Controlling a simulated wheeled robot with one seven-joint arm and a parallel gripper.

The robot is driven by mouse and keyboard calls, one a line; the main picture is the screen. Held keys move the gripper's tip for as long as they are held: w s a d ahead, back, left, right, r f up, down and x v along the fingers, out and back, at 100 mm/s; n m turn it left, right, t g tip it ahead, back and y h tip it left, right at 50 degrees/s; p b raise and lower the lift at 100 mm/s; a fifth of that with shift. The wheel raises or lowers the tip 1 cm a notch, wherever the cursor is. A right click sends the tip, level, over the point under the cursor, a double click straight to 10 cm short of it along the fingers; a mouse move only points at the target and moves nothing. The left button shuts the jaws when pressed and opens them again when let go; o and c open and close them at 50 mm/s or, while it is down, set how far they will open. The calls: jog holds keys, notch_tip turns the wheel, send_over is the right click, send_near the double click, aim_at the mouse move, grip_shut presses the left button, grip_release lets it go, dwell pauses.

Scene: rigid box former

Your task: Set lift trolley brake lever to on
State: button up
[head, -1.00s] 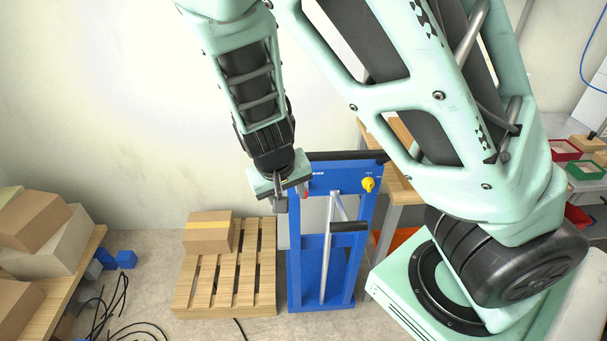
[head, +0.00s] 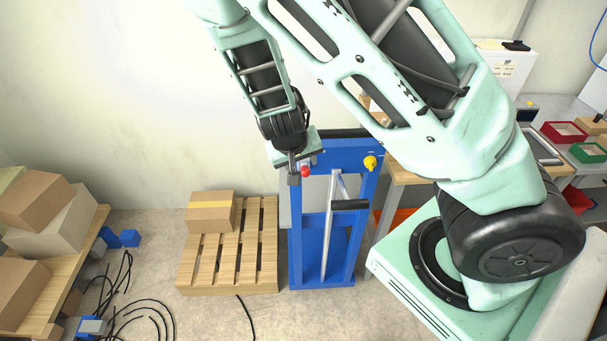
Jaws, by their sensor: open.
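The blue lift trolley (head: 296,245) stands upright against the back, with a black handle bar along its top and a grey post in its frame. A red knob (head: 306,171) shows at the upper left of its frame. A yellow knob (head: 370,163) sits on the upper right of its top panel, with small markings too tiny to read. I cannot tell for certain which one is the brake lever. My gripper (head: 294,176) points down at the trolley's upper left, just left of the red knob. It is open, with nothing seen between its fingers; contact with the knob cannot be told.
A wooden pallet (head: 209,267) with a cardboard box (head: 211,211) stands left of the trolley. Cables (head: 125,300) lie on the floor. A table with cartons (head: 48,254) is at far left. A wooden bench (head: 398,178) stands close on the trolley's right.

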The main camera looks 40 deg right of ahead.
aim_at(305, 171)
jog(key=shift+b+x, duration=0.3)
jog(key=shift+x, duration=3.6)
grip_shut()
jog(key=shift+w, duration=0.1)
